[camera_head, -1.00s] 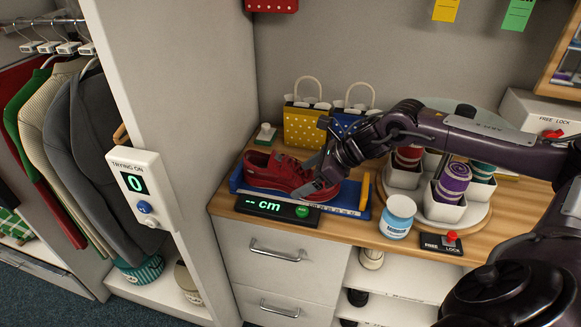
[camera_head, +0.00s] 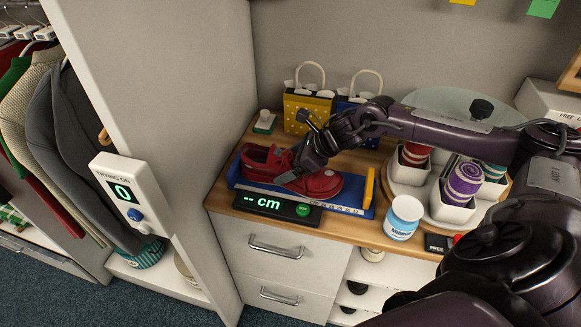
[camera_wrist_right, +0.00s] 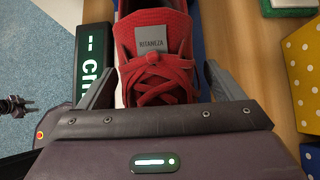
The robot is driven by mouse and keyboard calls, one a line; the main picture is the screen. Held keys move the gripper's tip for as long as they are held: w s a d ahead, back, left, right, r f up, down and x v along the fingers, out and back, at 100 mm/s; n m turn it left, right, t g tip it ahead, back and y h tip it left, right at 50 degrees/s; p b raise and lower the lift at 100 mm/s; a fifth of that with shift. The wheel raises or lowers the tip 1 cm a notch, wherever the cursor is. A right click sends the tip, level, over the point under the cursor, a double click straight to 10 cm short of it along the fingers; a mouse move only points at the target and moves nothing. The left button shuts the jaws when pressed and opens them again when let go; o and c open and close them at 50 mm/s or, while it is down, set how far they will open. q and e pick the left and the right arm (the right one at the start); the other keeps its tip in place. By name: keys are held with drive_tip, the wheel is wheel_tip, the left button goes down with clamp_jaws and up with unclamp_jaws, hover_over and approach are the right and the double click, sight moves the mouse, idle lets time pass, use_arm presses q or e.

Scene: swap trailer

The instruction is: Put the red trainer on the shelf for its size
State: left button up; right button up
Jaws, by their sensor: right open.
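The red trainer (camera_head: 318,183) sits in the blue measuring tray (camera_head: 364,211) on the wooden counter. The tray's display (camera_head: 270,202) reads "-- cm" and has a green button (camera_head: 303,210). My right gripper (camera_head: 291,165) is open over the middle of the trainer. In the right wrist view the laces and tongue of the trainer (camera_wrist_right: 157,72) lie between the two spread fingers (camera_wrist_right: 160,88); I cannot tell whether they touch it. The size shelves (camera_head: 345,294) show only in part below the counter at the right of the drawers.
A white jar (camera_head: 402,217) stands right of the tray. A turntable with cups of rolled laces (camera_head: 463,182) is farther right. A yellow bag (camera_head: 307,108) and a blue bag stand behind. A tall panel carries a "trying on" counter (camera_head: 122,192) reading 0.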

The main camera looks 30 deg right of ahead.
drive_tip(key=shift+w+a+f, duration=0.35)
drive_tip(key=shift+f, duration=0.1)
drive_tip(key=c, duration=1.1)
drive_tip(key=shift+c, duration=1.3)
drive_tip(key=shift+r, duration=0.15)
